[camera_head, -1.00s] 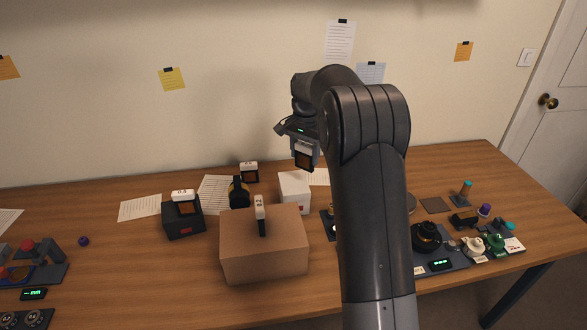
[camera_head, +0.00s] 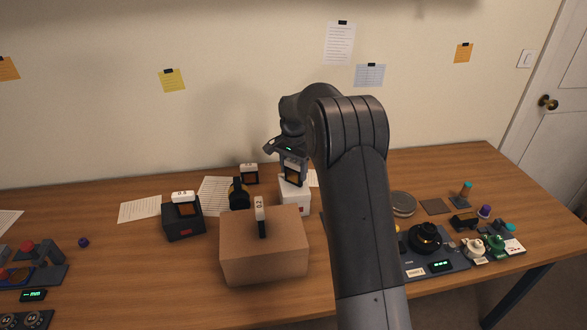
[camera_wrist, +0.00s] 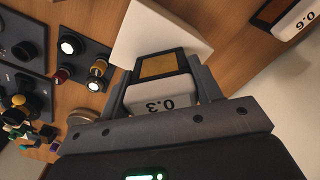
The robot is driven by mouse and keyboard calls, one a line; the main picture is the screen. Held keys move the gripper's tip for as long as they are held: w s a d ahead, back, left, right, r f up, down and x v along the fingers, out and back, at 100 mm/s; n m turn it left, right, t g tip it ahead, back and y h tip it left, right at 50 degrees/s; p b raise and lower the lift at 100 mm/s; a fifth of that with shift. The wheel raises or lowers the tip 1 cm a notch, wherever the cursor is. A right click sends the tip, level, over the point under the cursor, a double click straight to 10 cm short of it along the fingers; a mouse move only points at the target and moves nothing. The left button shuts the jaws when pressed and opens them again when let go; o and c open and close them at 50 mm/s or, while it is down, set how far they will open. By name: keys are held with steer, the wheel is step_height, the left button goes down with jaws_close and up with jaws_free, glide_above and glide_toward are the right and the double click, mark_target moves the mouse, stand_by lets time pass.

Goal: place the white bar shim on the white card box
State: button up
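My gripper (camera_head: 292,168) is shut on a shim with a white bar marked 0.3 (camera_wrist: 163,97), a dark frame and an amber-brown window. The shim (camera_head: 293,174) hangs upright with its frame downward, over the top of the white card box (camera_head: 294,204). Its lower edge is at or just above the box top; I cannot tell whether they touch. In the wrist view the white card box (camera_wrist: 150,28) shows beyond the shim's frame, which hides part of it.
A brown carton (camera_head: 263,250) with a 0.2 shim on top stands in front. A dark box (camera_head: 183,222) bears another shim at left. A further shim (camera_head: 249,174) stands behind. Devices crowd the right.

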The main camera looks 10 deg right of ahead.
steer(key=o, duration=0.4)
steer(key=shift+o, duration=0.2)
steer(key=shift+r, duration=0.1)
step_height(320, 180, up, 11)
steer(key=shift+s+r, duration=0.15)
steer(key=shift+r, duration=0.55)
steer(key=s+r+n+t, duration=0.15)
steer(key=s+r, duration=0.35)
steer(key=s, duration=0.6)
steer(key=s+r+n+t, duration=0.1)
steer(key=s+r+n, duration=0.3)
steer(key=s, duration=0.6)
steer(key=s+f+n+t, duration=0.1)
steer(key=s+f, duration=0.1)
steer(key=s, duration=0.8)
steer(key=s+d+f+n+t, duration=0.1)
steer(key=s+f+n+t, duration=0.1)
steer(key=s, duration=0.9)
steer(key=shift+f, duration=0.8)
